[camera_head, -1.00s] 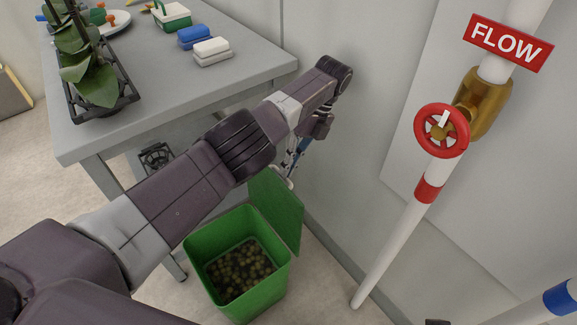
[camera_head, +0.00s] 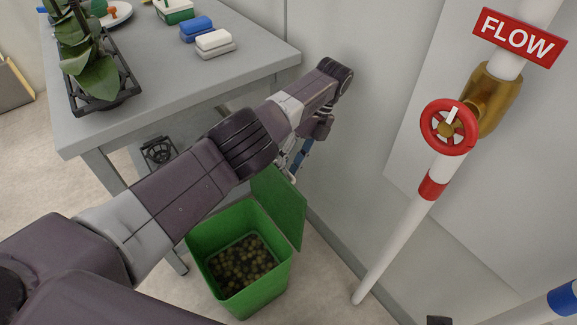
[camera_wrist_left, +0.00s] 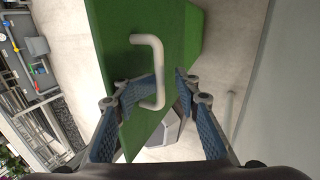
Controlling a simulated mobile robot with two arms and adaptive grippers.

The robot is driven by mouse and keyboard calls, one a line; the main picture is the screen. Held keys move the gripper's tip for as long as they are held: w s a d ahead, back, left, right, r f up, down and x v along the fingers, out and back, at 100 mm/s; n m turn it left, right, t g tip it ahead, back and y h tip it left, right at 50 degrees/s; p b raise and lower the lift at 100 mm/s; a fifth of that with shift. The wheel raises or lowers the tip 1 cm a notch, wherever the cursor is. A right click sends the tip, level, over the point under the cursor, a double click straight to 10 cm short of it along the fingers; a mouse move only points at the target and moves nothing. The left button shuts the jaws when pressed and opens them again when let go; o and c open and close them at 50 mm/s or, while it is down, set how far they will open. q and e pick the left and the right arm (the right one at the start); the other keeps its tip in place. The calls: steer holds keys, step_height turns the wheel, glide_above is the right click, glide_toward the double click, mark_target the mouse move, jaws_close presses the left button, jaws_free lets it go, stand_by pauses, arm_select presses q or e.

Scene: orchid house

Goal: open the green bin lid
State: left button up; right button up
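The green bin (camera_head: 215,283) stands on the floor below the table's right end, its top uncovered and dark round bits showing inside. Its green lid (camera_head: 287,212) stands steeply up along the bin's far right edge; it fills much of the left wrist view (camera_wrist_left: 115,40). The lid's pale bar handle (camera_wrist_left: 158,62) lies between my left gripper's fingertips. My left gripper (camera_wrist_left: 168,84) has its blue-padded fingers apart, with a gap visible between the handle and the right finger. In the head view my arm partly hides this gripper (camera_head: 298,160). My right gripper is not in view.
The grey table (camera_head: 150,95) holds a black plant tray (camera_head: 100,98), a blue block (camera_head: 196,32) and a white block (camera_head: 213,40). A pipe with a red valve wheel (camera_head: 449,127) and a FLOW sign (camera_head: 518,37) stands at right. A wall is close behind the lid.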

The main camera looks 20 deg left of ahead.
arm_select(q)
steer(key=shift+f, duration=0.15)
step_height(320, 180, up, 10)
stand_by(1.0)
stand_by(0.4)
